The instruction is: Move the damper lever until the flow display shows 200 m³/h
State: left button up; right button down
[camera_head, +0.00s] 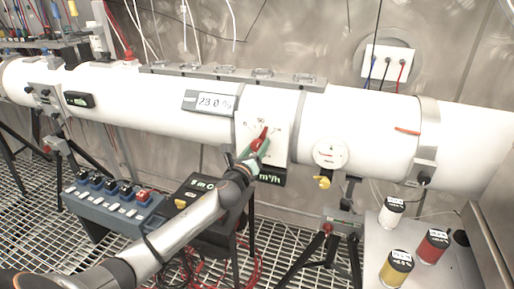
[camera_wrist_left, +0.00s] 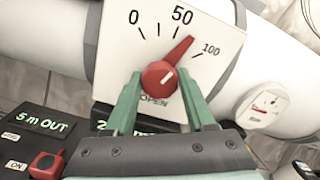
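The red damper lever (camera_head: 262,138) sits on a white scale plate (camera_head: 278,126) on the white duct. In the left wrist view its round red hub (camera_wrist_left: 158,76) has a pointer aimed up and right, between the 50 and 100 marks. My left gripper (camera_head: 254,152) is at the lever; in the left wrist view its green fingers (camera_wrist_left: 160,82) lie close against both sides of the hub. The flow display (camera_head: 271,179) below the plate shows "m³/h" in green; its digits are mostly hidden by my gripper. My right gripper is not in view.
A display (camera_head: 212,101) with a percent reading sits on the duct left of the plate. A round gauge (camera_head: 330,153) is to the right. A blue switch box (camera_head: 112,203) stands low left. White, red and yellow-labelled cans (camera_head: 432,246) stand on a table at right.

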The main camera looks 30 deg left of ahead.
pick_arm(q)
jog(key=o, duration=0.4)
jog(key=v, duration=1.2)
jog(key=shift+s, duration=0.3)
jog(key=shift+f, duration=0.15)
jog(key=s+d+f+n+g+h+p, duration=0.25)
jog(key=s+d+f+n, duration=0.3)
jog(key=f, duration=0.35)
jog(key=s+d+f+n+g+h+p, duration=0.1)
jog(key=s+d+f+n+g+h, duration=0.15)
jog(key=s+d+f+n, duration=0.35)
jog(key=s+d+f+n+g, duration=0.1)
jog(key=s+d+f+n, duration=0.1)
jog(key=s+f+n, duration=0.1)
jog(key=s+d+f+n+g+h+p, duration=0.1)
jog(key=s+d+f+n, duration=0.2)
jog(key=n, duration=0.3)
jog(key=s+d+f+n+g, duration=0.1)
jog(key=s+d+f+n, duration=0.1)
jog(key=s+n, duration=0.3)
jog(key=shift+s+d+f+n+h, duration=0.25)
jog(key=shift+d+f+h, duration=0.15)
jog(key=shift+f, duration=0.35)
